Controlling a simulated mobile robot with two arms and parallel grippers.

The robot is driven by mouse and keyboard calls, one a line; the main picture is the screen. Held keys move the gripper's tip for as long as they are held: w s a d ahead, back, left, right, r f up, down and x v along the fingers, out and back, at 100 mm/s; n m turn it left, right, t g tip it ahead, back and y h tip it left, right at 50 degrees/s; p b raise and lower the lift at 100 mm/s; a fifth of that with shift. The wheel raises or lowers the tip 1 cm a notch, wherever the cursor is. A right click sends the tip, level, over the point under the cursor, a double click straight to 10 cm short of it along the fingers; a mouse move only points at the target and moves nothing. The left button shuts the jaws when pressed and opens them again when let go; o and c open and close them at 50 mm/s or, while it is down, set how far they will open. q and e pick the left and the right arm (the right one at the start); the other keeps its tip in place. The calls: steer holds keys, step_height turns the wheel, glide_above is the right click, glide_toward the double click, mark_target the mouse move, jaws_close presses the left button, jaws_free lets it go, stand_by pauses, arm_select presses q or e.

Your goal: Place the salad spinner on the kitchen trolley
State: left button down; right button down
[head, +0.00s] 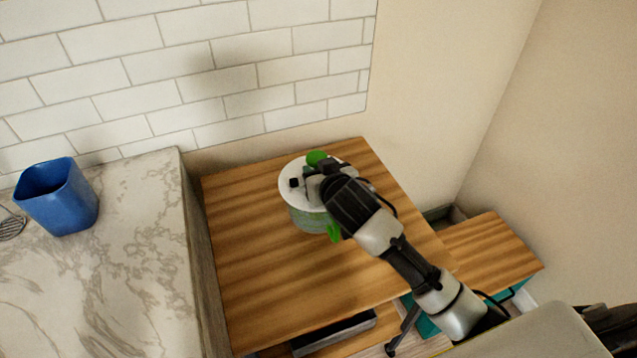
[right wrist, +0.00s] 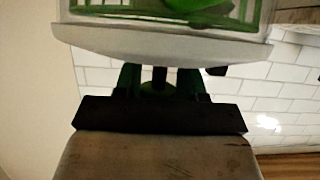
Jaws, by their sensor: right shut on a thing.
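The salad spinner (head: 303,212) has a white lid, a clear bowl and green parts. In the head view it is over the wooden top of the kitchen trolley (head: 255,260), near its back; I cannot tell whether it touches the top. My right gripper (head: 312,172) is at the spinner's lid, shut on it, and the arm hides part of the lid and bowl. In the right wrist view the spinner's white lid (right wrist: 165,42) and green basket fill the upper part, with the dark gripper (right wrist: 160,85) against it. My left gripper is not in view.
A marble counter (head: 120,270) stands left of the trolley, with a blue cup (head: 58,198) on it. A tiled wall (head: 200,70) is behind. A lower wooden surface (head: 490,253) is at the right. The trolley's front left top is clear.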

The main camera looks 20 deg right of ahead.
steer(key=shift+w+f, duration=0.25)
steer(key=shift+w, duration=0.25)
steer(key=shift+f, duration=2.05)
steer(key=c, duration=0.6)
jaws_free()
steer(key=shift+s+f, duration=0.1)
steer(key=shift+s+r, duration=0.1)
steer(key=shift+r, duration=0.1)
step_height(320, 180, up, 5)
glide_above(338, 226)
steer(key=shift+f, duration=0.2)
